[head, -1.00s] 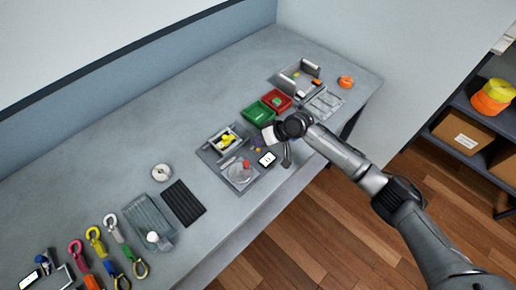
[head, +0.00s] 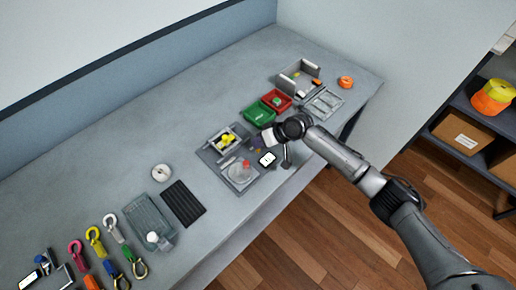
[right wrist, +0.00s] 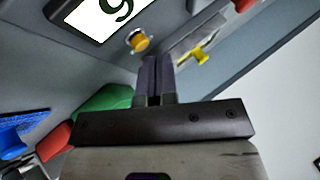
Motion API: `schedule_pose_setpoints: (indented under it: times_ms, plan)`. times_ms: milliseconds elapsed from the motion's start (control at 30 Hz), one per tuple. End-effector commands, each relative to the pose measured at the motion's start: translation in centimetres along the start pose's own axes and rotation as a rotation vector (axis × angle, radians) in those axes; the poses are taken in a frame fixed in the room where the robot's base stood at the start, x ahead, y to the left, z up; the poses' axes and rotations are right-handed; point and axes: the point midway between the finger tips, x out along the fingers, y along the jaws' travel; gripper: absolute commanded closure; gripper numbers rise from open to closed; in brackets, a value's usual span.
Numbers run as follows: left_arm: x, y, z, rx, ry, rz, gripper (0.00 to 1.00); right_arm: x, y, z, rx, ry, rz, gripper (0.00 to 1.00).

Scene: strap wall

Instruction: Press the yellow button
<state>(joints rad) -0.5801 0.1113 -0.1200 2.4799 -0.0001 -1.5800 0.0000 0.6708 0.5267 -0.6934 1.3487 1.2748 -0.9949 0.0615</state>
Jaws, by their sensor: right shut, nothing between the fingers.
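The yellow button (right wrist: 139,41) is a small orange-yellow cap in a metal ring, beside the display (right wrist: 100,15) in the right wrist view. In the head view it shows only as a tiny spot (head: 258,149) by the white display (head: 267,158) on the grey panel. My right gripper (head: 261,139) is over the panel's right edge. In the wrist view its dark fingertips (right wrist: 155,60) are together and empty, just beside the button. I cannot tell the gap in depth between them. My left gripper is not in view.
Colored hooks (head: 95,240) are at the lower left.

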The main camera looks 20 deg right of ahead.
Motion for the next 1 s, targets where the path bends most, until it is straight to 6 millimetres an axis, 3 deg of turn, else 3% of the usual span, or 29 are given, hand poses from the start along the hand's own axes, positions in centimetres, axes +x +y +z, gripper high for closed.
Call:
schedule_pose_setpoints:
  times_ms: [1000]
  plan:
    - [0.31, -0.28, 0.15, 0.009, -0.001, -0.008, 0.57, 0.59, 0.43, 0.45, 0.0, -0.001, 0.0, 1.0]
